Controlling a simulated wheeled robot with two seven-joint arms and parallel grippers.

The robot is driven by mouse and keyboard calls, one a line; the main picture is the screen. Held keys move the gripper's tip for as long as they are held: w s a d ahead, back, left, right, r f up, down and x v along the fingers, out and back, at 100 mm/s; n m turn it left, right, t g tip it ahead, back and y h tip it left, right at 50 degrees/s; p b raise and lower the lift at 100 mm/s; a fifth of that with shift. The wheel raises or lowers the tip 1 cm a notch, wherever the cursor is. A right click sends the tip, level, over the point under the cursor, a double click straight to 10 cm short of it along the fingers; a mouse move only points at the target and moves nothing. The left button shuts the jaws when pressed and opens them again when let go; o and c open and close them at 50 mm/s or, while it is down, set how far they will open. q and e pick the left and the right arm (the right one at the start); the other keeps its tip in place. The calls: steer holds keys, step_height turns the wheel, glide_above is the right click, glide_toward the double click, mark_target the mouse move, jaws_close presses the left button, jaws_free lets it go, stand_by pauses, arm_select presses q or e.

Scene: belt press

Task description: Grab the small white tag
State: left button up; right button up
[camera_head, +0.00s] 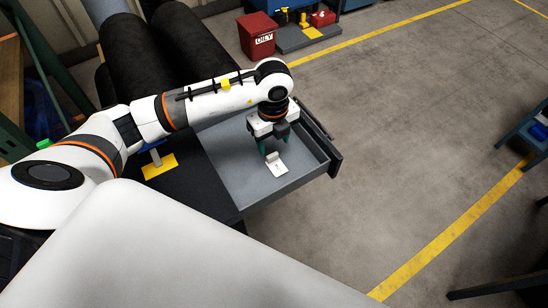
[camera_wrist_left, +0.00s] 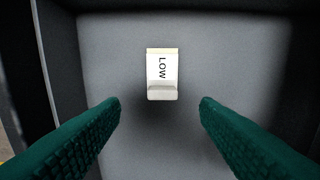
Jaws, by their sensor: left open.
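The small white tag (camera_head: 276,164) lies in an open grey drawer (camera_head: 228,172). In the left wrist view the tag (camera_wrist_left: 162,72) reads "LOW" and has a raised lip at its near end. My left gripper (camera_head: 274,146) points down into the drawer just above the tag. In the wrist view its green fingers (camera_wrist_left: 160,104) are spread on either side, with clear gaps to the tag, and nothing is between them. My right gripper is not in view.
The drawer walls surround the tag. A yellow plate (camera_head: 160,172) sits left of the drawer on a dark surface. Black rolls (camera_head: 185,45) and a red "OILY" bin (camera_head: 257,36) stand behind. Open floor lies to the right.

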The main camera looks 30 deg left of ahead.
mark_target(273, 156)
arm_select(q)
steer(key=f, duration=0.1)
steer(key=f+p, duration=0.1)
steer(key=f, duration=0.1)
steer(key=f+p, duration=0.1)
steer(key=shift+s+d+f, duration=0.1)
steer(key=shift+s+f, duration=0.1)
steer(key=shift+s, duration=0.05)
steer(key=shift+f, duration=0.3)
steer(key=c, duration=1)
